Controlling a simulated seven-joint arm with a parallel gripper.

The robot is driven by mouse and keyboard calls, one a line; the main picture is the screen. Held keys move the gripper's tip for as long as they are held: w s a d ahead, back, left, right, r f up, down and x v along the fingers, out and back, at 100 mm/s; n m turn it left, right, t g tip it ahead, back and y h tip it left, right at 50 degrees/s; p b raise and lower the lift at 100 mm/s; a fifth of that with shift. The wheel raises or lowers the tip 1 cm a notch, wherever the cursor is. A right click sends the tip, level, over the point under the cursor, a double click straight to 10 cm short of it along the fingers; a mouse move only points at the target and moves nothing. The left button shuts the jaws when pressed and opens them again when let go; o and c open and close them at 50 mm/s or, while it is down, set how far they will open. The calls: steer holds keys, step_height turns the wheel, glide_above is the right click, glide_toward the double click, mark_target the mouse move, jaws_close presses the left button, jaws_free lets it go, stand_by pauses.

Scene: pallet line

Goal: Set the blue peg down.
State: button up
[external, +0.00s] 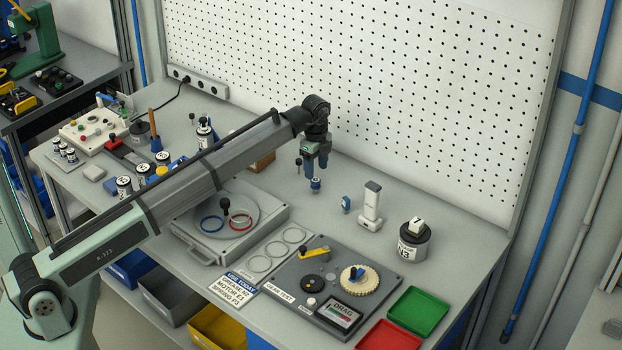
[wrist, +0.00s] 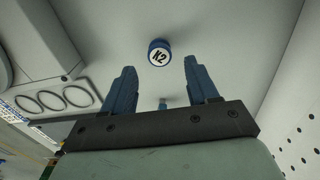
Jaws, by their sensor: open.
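The blue peg (wrist: 159,52), a short round piece with a white top marked K2, shows just beyond my fingertips in the wrist view. In the external view it appears as a small blue piece (external: 316,185) directly below the fingers. It looks upright on the grey bench. My gripper (external: 316,166) points down above it with two blue fingers. In the wrist view the gripper (wrist: 159,66) has its fingers wide apart, with a gap between them and the peg. Nothing is held.
A small blue piece (external: 346,204) and a white stand (external: 371,207) are to the right, near a grey canister (external: 413,243). A gear board (external: 290,291) and green tray (external: 418,310) lie in front. The pegboard (external: 370,80) rises behind.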

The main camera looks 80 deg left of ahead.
mark_target(316, 180)
steer(key=shift+r, duration=2.95)
